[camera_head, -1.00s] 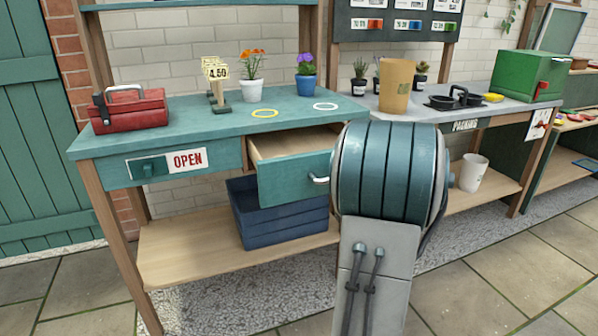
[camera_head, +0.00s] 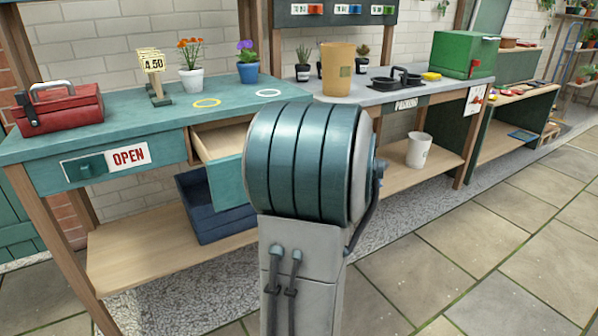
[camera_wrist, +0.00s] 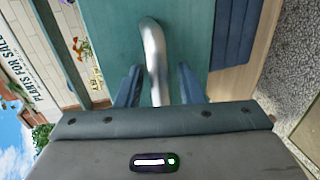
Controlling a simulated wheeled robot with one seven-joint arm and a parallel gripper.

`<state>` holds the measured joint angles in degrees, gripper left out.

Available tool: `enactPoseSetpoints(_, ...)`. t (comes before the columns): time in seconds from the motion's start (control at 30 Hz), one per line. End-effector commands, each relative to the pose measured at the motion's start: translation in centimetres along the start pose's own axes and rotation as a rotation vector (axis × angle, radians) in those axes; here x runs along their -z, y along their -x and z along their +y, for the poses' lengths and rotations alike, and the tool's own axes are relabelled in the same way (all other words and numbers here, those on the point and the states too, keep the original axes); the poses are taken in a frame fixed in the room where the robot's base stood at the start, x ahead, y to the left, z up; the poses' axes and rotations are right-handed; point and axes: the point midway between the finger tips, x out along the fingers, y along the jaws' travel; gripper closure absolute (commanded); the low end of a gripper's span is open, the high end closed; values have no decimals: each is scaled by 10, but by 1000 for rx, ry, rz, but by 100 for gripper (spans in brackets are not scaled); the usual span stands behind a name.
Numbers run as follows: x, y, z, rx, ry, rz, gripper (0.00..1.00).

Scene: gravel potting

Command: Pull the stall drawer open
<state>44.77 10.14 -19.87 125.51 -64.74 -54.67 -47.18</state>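The stall drawer (camera_head: 228,182) has a green front and a pale wooden inside. It stands partly pulled out under the green counter, above the blue crate. In the head view my arm covers its right part and its handle. In the wrist view the silver bar handle (camera_wrist: 154,52) stands out from the green drawer front (camera_wrist: 113,38). My gripper (camera_wrist: 159,78) has its two blue fingers apart, one on each side of the handle. Gaps show between the fingers and the bar. In the head view the gripper is hidden behind my arm.
The green counter (camera_head: 120,130) holds a red toolbox (camera_head: 60,108), a price sign (camera_head: 153,75) and two potted flowers. A blue crate (camera_head: 210,222) sits on the lower shelf. A white bucket (camera_head: 419,150) stands under the grey bench. Paved floor is clear at right.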

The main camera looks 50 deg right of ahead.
Motion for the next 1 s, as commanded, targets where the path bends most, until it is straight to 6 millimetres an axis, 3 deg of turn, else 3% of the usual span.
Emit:
enactPoseSetpoints(0.2, 0, 1, 1, -1, 0, 1, 65)
enactPoseSetpoints(0.33, -1, 13, 2, -1, 0, -2, 65)
enactPoseSetpoints(0.8, 0, 112, 2, -1, -1, -2, 65)
enactPoseSetpoints(1.0, 0, 134, 1, 0, 0, 0, 65)
